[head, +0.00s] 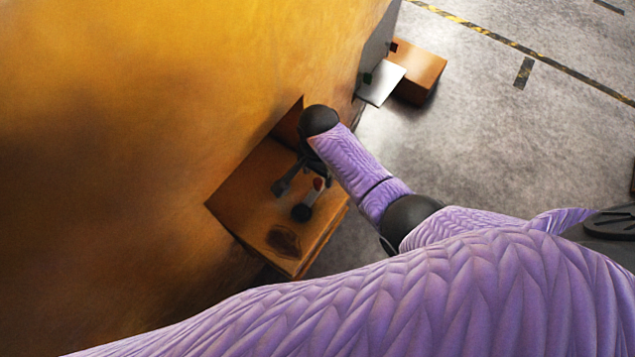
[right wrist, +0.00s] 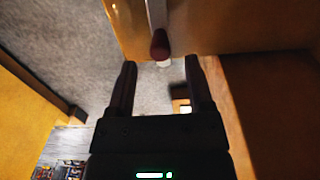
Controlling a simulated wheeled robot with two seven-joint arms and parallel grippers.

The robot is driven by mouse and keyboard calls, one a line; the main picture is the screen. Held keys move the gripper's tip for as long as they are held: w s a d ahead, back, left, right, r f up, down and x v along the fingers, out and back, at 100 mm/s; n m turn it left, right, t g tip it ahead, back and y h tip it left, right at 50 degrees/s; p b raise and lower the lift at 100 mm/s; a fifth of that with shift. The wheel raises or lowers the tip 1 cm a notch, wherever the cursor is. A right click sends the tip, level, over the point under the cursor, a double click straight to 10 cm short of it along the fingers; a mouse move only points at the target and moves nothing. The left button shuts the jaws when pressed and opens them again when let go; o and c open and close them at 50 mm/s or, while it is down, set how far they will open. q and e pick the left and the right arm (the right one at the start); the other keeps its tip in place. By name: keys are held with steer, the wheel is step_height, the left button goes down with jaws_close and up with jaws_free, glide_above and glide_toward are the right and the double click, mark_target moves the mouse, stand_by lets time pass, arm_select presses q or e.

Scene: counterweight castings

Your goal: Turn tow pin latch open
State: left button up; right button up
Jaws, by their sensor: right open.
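The tow pin latch shows in the head view as a short pale lever (head: 310,199) with a dark round hub and a red knob (head: 318,183) at its other end. It lies on the top of a yellow block (head: 245,190) that juts from the large casting. My right gripper (head: 302,184) is over this block, close to the knob, and partly hidden by its own wrist. In the right wrist view, its two dark fingers (right wrist: 161,75) are apart with nothing held. The dark red knob (right wrist: 160,44) and pale lever (right wrist: 156,14) lie just beyond the fingertips, between their lines. My left gripper is out of view.
The large yellow casting (head: 150,80) fills the left of the head view. The block has a dark opening (head: 284,240) near its front corner. An orange-brown block (head: 422,68) and a pale plate (head: 381,82) are farther back. Grey floor (head: 520,130) is open at right.

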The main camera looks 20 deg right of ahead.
mark_target(318, 181)
step_height(318, 181, down, 4)
steer(key=shift+f+b, duration=0.1)
steer(key=shift+b, duration=0.75)
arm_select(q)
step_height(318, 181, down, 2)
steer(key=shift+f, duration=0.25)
arm_select(e)
jaws_close()
stand_by(0.3)
